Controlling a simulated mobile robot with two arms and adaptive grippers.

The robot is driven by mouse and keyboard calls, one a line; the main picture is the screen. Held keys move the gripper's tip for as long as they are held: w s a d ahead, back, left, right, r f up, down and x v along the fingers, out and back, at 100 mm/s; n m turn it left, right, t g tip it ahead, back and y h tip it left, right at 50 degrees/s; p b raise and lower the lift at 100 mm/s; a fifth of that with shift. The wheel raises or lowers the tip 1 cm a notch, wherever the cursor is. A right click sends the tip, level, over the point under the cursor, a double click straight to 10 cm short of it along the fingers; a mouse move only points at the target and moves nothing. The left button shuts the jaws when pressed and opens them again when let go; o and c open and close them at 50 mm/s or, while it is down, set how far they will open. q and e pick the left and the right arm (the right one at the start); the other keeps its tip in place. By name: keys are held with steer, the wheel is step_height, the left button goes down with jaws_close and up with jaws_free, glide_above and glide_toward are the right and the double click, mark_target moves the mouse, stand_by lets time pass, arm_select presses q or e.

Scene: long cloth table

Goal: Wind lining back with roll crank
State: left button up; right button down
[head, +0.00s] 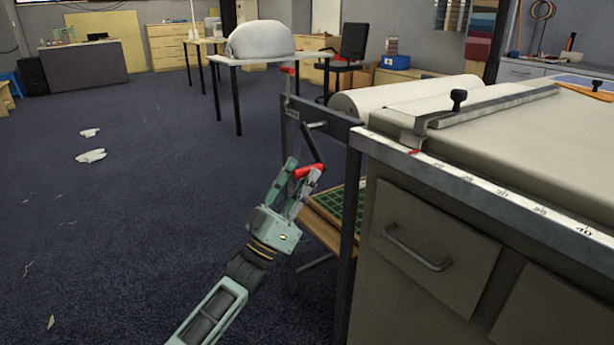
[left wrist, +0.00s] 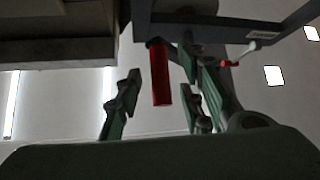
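The crank has a dark arm (head: 312,146) and a red handle (head: 308,171). It sits at the end of the roll frame, left of the table. The pale lining roll (head: 385,97) lies behind the table's end, and lining (head: 530,135) covers the table top. My left gripper (head: 302,171) is at the red handle, with its fingers on either side. In the left wrist view the handle (left wrist: 160,75) stands between the spread fingers, with gaps visible beside it. My right gripper is not in view.
A clamp bar (head: 490,105) with black knobs crosses the cloth near the ruled table edge (head: 480,190). The dark frame post (head: 348,230) and drawer cabinet (head: 430,250) stand right of my left arm. A small red-tipped lever (head: 288,71) rises from the frame. Floor at left is mostly clear.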

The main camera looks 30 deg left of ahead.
arm_select(q)
steer(key=shift+x, duration=0.85)
steer(key=shift+c, duration=0.6)
jaws_close()
